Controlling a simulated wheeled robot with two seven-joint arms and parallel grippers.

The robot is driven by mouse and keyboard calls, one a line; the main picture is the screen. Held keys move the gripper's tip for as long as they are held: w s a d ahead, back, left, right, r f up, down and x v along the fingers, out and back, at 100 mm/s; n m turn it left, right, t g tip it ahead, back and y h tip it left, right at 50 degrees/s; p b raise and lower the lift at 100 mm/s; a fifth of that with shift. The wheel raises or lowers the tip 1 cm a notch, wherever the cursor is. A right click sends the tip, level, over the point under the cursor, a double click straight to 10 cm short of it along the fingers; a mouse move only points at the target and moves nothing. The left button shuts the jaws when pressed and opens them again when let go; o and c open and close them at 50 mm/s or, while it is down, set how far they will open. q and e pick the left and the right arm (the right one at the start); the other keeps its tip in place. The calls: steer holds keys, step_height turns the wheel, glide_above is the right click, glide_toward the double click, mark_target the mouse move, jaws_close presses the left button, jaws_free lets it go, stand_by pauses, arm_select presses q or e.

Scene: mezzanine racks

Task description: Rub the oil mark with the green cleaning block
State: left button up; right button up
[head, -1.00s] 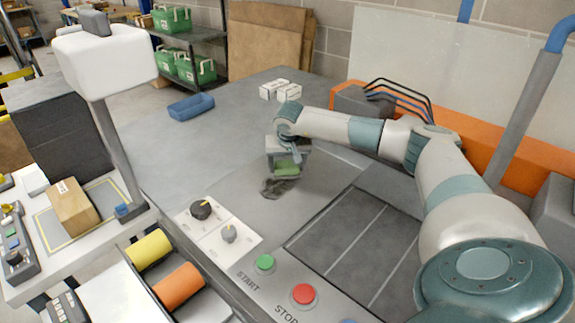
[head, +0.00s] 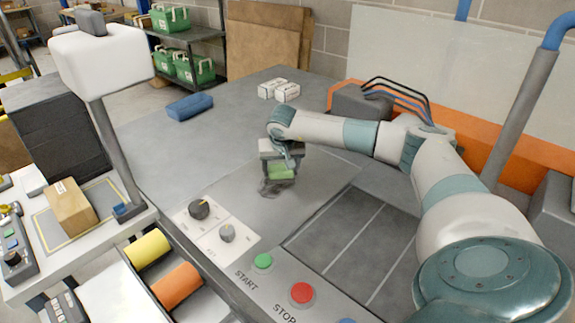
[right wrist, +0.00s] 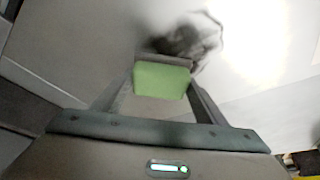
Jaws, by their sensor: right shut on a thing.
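The green cleaning block (head: 281,173) is between the fingers of my right gripper (head: 280,166), which is shut on it, low over the grey worktop (head: 228,150). In the right wrist view the block (right wrist: 161,80) sits squarely between the two fingertips of the gripper (right wrist: 158,88). The oil mark (head: 272,190) is a dark smudge on the worktop, just in front of and partly beneath the block. In the right wrist view the oil mark (right wrist: 188,40) shows just beyond the block. I cannot tell whether the block touches the surface. My left gripper is not in view.
A slatted recess (head: 355,243) is to the right. The worktop left of the block is clear.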

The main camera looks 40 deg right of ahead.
mark_target(267, 186)
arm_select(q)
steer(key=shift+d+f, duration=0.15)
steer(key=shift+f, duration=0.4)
arm_select(e)
steer(key=shift+s+a+f, duration=0.1)
steer(key=shift+a+f, duration=0.25)
steer(key=shift+a, duration=0.2)
steer(key=shift+a+f, duration=0.3)
steer(key=shift+a, duration=0.2)
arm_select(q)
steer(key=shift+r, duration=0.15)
arm_select(e)
steer(key=shift+s+a, duration=0.2)
steer(key=shift+a, duration=1.95)
arm_select(q)
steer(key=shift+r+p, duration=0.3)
steer(key=shift+p, duration=0.2)
arm_select(e)
steer(key=shift+s+a+r, duration=0.1)
steer(key=shift+a+r, duration=0.05)
steer(key=shift+a, duration=0.95)
steer(key=shift+a+r, duration=0.1)
steer(key=shift+a, duration=0.95)
steer(key=shift+d+r, duration=0.1)
steer(key=shift+r, duration=0.05)
